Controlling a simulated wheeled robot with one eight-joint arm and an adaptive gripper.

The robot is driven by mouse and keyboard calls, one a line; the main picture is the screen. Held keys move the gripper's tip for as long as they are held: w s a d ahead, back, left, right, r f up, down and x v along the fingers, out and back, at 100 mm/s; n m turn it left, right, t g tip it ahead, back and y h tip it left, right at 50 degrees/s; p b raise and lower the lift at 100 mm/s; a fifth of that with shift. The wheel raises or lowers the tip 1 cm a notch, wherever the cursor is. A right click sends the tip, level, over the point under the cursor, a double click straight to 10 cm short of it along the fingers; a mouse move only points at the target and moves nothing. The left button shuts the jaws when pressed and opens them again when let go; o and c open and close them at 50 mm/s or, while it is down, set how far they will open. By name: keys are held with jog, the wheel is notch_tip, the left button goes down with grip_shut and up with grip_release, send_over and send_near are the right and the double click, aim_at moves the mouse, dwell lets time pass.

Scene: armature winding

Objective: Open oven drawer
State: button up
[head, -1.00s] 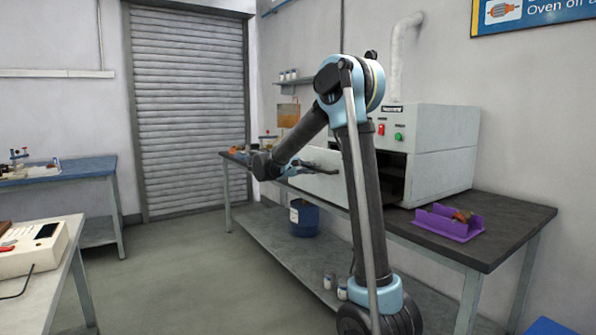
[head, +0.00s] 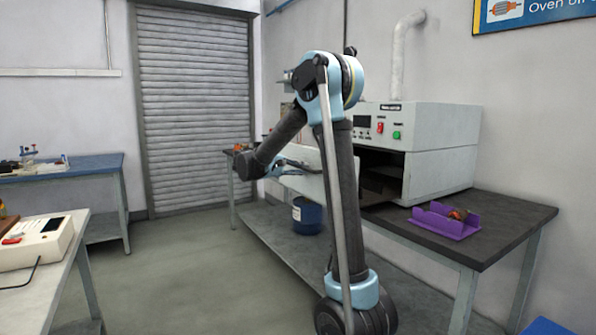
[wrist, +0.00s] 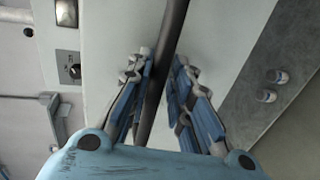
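The white oven (head: 440,128) stands on the dark bench at the right of the head view. Its drawer stands pulled out, with the white drawer front (head: 313,161) well left of the oven body and a dark opening (head: 383,172) behind it. My arm crosses in front and hides part of the drawer. My gripper (head: 286,166) is at the drawer front. In the wrist view my gripper (wrist: 163,62) has its fingers on both sides of the dark bar handle (wrist: 172,22), closed against it. The pale drawer front (wrist: 215,30) lies behind the fingers.
A purple tray (head: 445,222) with small parts sits on the bench (head: 500,215) right of the oven. A blue drum (head: 307,216) stands on the lower shelf. A white table (head: 60,275) is at the left. The floor between is clear.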

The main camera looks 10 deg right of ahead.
jog(key=shift+o, duration=0.5)
jog(key=shift+r, duration=0.1)
jog(key=shift+a, duration=0.15)
jog(key=shift+s+a+r, duration=0.1)
jog(key=shift+a, duration=0.2)
jog(key=v, duration=1.1)
